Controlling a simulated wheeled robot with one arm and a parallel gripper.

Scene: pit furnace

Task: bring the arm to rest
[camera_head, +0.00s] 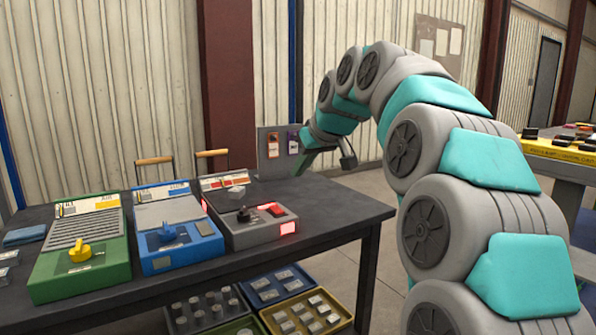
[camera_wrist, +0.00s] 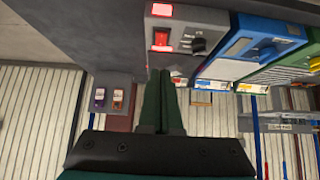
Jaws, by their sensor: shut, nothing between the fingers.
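My gripper (camera_head: 303,166) hangs at the end of my raised, arched arm, past the right part of the dark table. It is in the air and apart from the units on the table. In the wrist view its two green fingers (camera_wrist: 161,76) lie side by side, closed and with nothing between them. The grey unit (camera_head: 258,234) has a lit red switch (camera_head: 272,210) and a black knob (camera_head: 243,214). It also shows in the wrist view (camera_wrist: 206,22), which sees the scene upside down.
A blue unit (camera_head: 181,254) and a green unit (camera_head: 79,278) stand left of the grey one on the table (camera_head: 330,207). A grey panel (camera_head: 270,150) with tags stands behind. Trays with metal pieces, including a yellow one (camera_head: 341,324), lie below. A yellow-edged bench (camera_head: 560,153) is at right.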

